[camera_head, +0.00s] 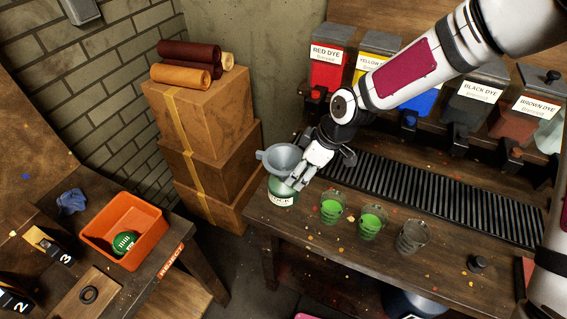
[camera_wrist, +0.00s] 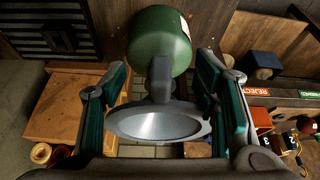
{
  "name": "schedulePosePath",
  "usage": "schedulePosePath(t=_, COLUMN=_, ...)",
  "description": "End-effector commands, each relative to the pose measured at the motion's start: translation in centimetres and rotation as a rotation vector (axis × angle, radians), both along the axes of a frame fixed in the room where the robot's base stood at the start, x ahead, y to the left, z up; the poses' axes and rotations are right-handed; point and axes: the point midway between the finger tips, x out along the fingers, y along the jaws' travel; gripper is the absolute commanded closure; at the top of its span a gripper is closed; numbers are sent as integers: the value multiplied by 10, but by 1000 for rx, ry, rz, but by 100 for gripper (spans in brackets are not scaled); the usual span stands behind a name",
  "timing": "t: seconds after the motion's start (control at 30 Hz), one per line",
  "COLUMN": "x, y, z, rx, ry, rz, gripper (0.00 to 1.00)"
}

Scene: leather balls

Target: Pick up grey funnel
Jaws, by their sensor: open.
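The grey funnel (camera_head: 281,158) sits above a green jar (camera_head: 281,194) at the left end of the dye bench, its wide mouth up. My gripper (camera_head: 296,178) is close by on the funnel's right side. In the wrist view, my gripper (camera_wrist: 162,82) is open, with one finger on each side of the funnel (camera_wrist: 158,123). The funnel's spout points to the green jar (camera_wrist: 159,42), which lies beyond it. I cannot tell whether either finger touches the funnel.
Three cups (camera_head: 370,222), two with green liquid, stand right of the jar. Labelled dye containers (camera_head: 405,90) line the back behind a ribbed black strip (camera_head: 430,190). Stacked boxes (camera_head: 203,125) stand left of the bench. An orange bin (camera_head: 105,232) holds a green ball.

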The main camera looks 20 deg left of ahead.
Motion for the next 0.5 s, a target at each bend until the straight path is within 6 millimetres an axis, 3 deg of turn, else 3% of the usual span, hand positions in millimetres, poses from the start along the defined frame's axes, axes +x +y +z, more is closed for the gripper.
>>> schedulePosePath(t=0.07, x=-1, y=11, z=0, rx=0, ry=1, rz=1, gripper=45)
schedulePosePath(t=0.43, x=1, y=12, z=-11, rx=-1, ry=1, rz=-2, gripper=45)
schedulePosePath(t=0.47, x=1, y=12, z=-11, rx=-1, ry=1, rz=-2, gripper=47)
schedulePosePath(t=0.5, x=1, y=12, z=-11, rx=-1, ry=1, rz=-2, gripper=56)
